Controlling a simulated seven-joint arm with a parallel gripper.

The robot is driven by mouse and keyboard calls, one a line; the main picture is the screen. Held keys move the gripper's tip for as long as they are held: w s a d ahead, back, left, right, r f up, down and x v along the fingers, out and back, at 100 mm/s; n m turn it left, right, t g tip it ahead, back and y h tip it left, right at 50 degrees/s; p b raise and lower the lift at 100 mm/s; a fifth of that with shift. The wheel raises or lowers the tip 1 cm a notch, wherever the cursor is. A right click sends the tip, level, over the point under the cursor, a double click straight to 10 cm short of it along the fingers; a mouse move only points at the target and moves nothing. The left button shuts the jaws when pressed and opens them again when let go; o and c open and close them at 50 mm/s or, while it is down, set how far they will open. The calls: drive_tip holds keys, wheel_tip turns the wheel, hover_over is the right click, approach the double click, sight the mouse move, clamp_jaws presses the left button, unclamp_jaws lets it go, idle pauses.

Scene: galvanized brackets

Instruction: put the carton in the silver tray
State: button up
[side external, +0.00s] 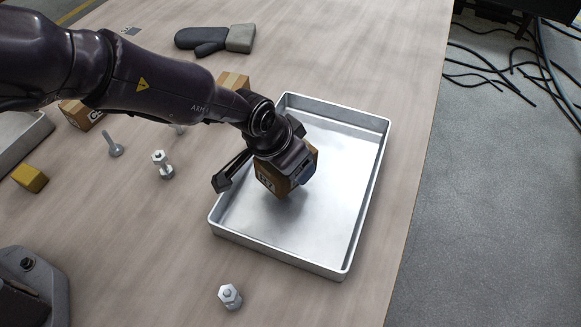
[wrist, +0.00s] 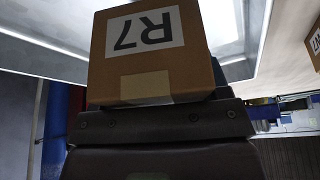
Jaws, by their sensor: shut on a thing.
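The carton (side external: 272,182) is a small brown box with a white label. In the wrist view the carton (wrist: 150,55) shows the label "R7", upside down, and a strip of tape. My gripper (side external: 287,165) is shut on the carton and holds it tilted over the silver tray. The silver tray (side external: 330,215) is a shallow rectangular metal pan on the table. Its bare floor shows around the carton, and I cannot tell whether the carton touches it. In the wrist view the tray (wrist: 55,35) fills the upper part behind the carton.
Other cartons stand behind my arm (side external: 233,80) and at the left (side external: 80,113). Bolts stand left of the tray (side external: 162,163) and in front of it (side external: 230,296).

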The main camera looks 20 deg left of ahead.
drive_tip(key=shift+w+d+f, duration=0.1)
drive_tip(key=shift+w+f, duration=0.05)
drive_tip(key=shift+f, duration=1.55)
drive_tip(key=shift+f, duration=0.15)
drive_tip(key=o, duration=1.1)
drive_tip(key=v, duration=1.2)
